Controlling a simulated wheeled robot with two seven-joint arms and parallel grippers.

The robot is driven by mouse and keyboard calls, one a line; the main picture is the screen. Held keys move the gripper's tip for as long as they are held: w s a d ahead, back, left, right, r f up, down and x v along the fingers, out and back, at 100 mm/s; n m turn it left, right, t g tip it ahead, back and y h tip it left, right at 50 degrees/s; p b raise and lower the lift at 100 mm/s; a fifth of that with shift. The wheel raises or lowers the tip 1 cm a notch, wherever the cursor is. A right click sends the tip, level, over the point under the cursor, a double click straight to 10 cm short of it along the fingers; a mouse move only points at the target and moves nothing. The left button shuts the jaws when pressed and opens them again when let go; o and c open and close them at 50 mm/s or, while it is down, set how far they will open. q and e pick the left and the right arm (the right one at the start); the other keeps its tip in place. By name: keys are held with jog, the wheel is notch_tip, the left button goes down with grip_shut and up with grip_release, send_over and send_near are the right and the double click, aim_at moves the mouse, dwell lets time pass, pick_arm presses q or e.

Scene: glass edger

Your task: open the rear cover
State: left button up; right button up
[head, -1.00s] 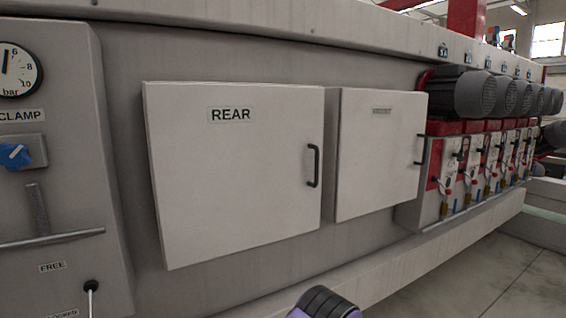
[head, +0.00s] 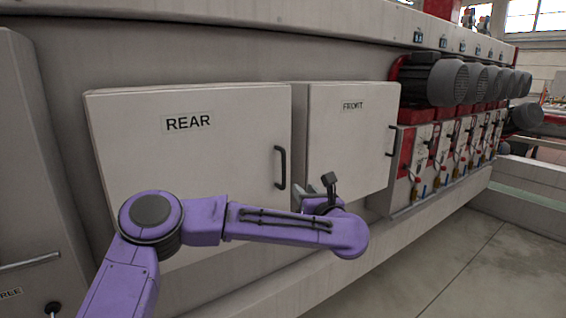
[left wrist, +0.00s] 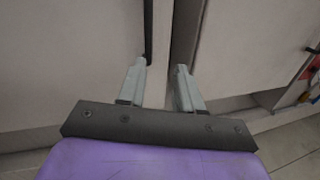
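The rear cover (head: 215,150) is a pale panel with a REAR label, closed flat on the machine side. Its dark vertical handle (head: 280,167) is near its right edge. My left gripper (head: 298,193) is just below and to the right of that handle, partly hidden by my purple wrist. In the left wrist view its two grey fingers (left wrist: 160,72) are apart with nothing between them. The lower part of the handle (left wrist: 148,32) shows there just beyond the left fingertip; I cannot tell whether they touch. My right gripper is not in view.
A second panel labelled FRONT (head: 345,150), with its own handle (head: 392,141), is right of the rear cover across a narrow gap. Several grey motors (head: 447,82) and valves stand further right. The floor (head: 450,255) at lower right is clear.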

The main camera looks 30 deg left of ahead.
aim_at(285, 169)
pick_arm(q)
jog(key=w+a+r+p, duration=0.1)
jog(key=a, duration=0.2)
jog(key=w+a+r+n+p, duration=0.1)
jog(key=w+a+p, duration=0.1)
jog(key=a, duration=0.1)
jog(key=w+a+r+n+g+p, duration=0.1)
jog(key=w+a, duration=0.1)
jog(key=a, duration=0.2)
jog(key=shift+w+a+f, duration=0.15)
jog(key=shift+w, duration=0.05)
grip_shut()
